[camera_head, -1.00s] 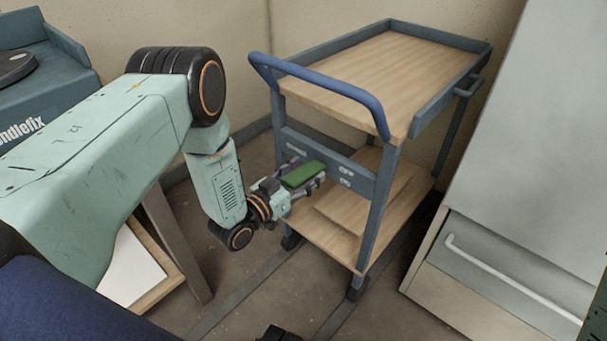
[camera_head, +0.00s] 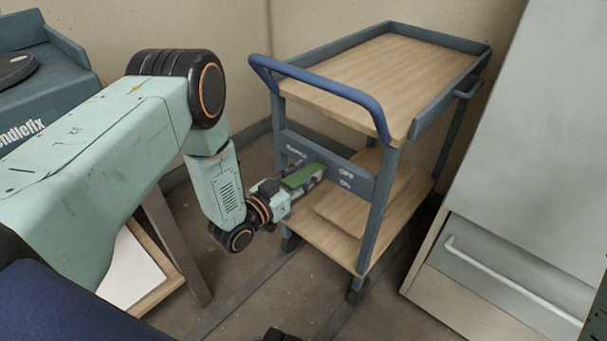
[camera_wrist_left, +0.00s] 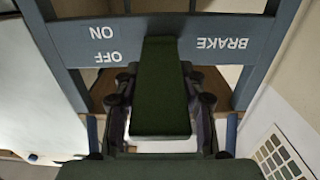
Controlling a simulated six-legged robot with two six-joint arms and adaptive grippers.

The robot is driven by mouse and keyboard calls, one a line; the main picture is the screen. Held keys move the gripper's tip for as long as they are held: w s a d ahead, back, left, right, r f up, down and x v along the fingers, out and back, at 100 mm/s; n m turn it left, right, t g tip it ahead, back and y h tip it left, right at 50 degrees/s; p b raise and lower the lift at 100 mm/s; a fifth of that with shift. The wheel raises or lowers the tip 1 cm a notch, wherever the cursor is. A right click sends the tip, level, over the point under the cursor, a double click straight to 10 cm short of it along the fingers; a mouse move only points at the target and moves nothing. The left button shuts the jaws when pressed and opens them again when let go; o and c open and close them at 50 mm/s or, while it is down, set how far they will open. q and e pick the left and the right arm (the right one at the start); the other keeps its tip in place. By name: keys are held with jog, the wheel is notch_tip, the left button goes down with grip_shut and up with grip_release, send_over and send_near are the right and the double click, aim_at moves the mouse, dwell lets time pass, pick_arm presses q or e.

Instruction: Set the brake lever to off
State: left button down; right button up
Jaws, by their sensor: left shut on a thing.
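The brake lever is a flat green bar (camera_head: 303,178) that stands out from the blue-grey panel (camera_head: 358,178) on the trolley's end. The panel reads BRAKE at left, with OFF above ON at right. In the left wrist view, where the lettering is upside down, the lever (camera_wrist_left: 160,90) runs from the panel towards the camera. My left gripper (camera_head: 314,181) is shut on the lever; its dark fingers (camera_wrist_left: 160,103) lie on either side of it. I cannot tell exactly which mark the lever lines up with. My right gripper is out of view.
The trolley has a wooden top (camera_head: 390,70), a lower shelf and a blue push handle (camera_head: 325,88) above the panel. A pale cabinet (camera_head: 530,150) with a white drawer handle stands at right. A table leg (camera_head: 178,245) is near my left arm.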

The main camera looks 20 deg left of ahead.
aim_at(309, 171)
pick_arm(q)
jog(key=shift+r+p, duration=0.25)
jog(key=shift+p, duration=0.35)
jog(key=r+g+p, duration=0.1)
jog(key=g+p, duration=0.1)
jog(key=p, duration=0.1)
jog(key=w+r+g+y+p, duration=0.1)
jog(key=p, duration=0.3)
jog(key=shift+d+g, duration=0.15)
jog(key=shift+g, duration=0.25)
jog(key=shift+w+d+r+g+y+p, duration=0.15)
jog(key=shift+g+y+p, duration=0.1)
jog(key=shift+g+p, duration=0.35)
jog(key=shift+w+a+r+g+y+p, duration=0.15)
jog(key=shift+g+y+p, duration=0.2)
jog(key=shift+p, duration=0.3)
jog(key=shift+w+d+g+p, duration=0.15)
jog(key=shift+d+g+p, duration=0.05)
jog(key=shift+g+p, duration=0.25)
